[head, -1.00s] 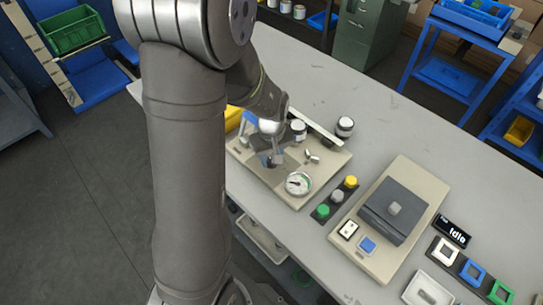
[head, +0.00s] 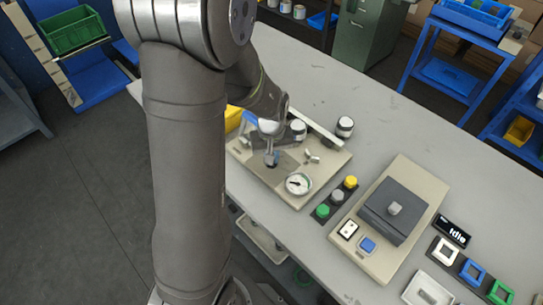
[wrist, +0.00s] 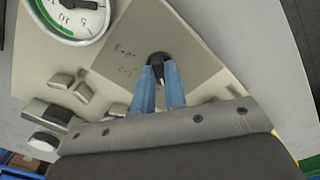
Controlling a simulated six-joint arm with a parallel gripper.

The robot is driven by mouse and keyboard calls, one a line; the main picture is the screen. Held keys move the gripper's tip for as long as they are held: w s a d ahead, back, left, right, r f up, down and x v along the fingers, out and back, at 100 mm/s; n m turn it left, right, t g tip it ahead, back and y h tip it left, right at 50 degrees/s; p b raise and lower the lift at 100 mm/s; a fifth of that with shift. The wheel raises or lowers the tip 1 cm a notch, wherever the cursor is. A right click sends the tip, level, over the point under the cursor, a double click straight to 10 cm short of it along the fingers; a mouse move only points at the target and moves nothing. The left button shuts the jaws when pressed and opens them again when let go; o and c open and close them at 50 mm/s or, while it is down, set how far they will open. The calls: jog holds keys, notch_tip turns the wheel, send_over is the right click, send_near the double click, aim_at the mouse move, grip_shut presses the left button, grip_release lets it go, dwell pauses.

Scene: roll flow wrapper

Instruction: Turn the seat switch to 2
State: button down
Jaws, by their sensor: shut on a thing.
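The seat switch (wrist: 158,58) is a small black knob with a pale pointer line, on a grey plate of the beige panel. Small dark marks are printed on the plate to its left in the wrist view, too small to read surely. My gripper (wrist: 160,75) has its blue fingers closed around the knob, one on each side. In the head view my gripper (head: 271,158) points down at the beige panel (head: 295,200). The knob itself is hidden there by the fingers.
A round gauge (head: 299,183) sits at the panel's near corner and a wing-shaped handle (head: 312,157) is close to the right of my gripper. A strip of buttons (head: 337,196) and a scale-like unit (head: 395,212) stand further right.

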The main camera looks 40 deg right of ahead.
jog(key=shift+m, duration=2.1)
jog(key=c, duration=1.5)
grip_release()
jog(key=shift+o, duration=0.2)
notch_tip(320, 180, up, 17)
jog(key=shift+r, duration=0.2)
notch_tip(320, 180, down, 18)
jog(key=shift+r, duration=0.25)
